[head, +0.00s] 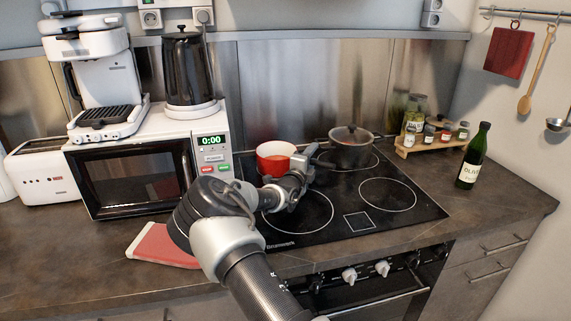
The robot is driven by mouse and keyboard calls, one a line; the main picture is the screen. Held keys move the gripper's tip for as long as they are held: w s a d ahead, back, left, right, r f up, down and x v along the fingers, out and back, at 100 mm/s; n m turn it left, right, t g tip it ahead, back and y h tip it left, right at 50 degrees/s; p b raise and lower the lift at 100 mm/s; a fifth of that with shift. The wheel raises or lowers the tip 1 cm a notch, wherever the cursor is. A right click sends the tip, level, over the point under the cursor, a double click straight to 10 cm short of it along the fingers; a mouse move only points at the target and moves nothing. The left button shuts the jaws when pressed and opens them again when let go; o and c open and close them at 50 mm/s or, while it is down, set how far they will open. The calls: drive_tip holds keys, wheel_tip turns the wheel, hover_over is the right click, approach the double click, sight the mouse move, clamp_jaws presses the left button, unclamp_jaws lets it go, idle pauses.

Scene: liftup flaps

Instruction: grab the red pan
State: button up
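The red pan (275,161), red outside with a pale inside, stands at the back left of the black stovetop, right of the microwave. Its lower right side is partly hidden by my arm, and no handle can be made out. My gripper (313,157) is just right of the pan, between it and a lidded grey pot. The gripper is small and seen from behind, so I cannot tell whether its fingers are open or shut, or whether they touch the pan.
The lidded grey pot (350,150) stands close to the right of my gripper. The microwave (138,172) bounds the left side. A red cloth or board (165,248) lies on the counter. A dark bottle (473,157) and spice rack (432,142) stand right. The front burners are partly clear.

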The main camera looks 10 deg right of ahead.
clamp_jaws()
drive_tip(key=shift+r, duration=0.15)
idle(1.2)
drive_tip(key=shift+r, duration=0.1)
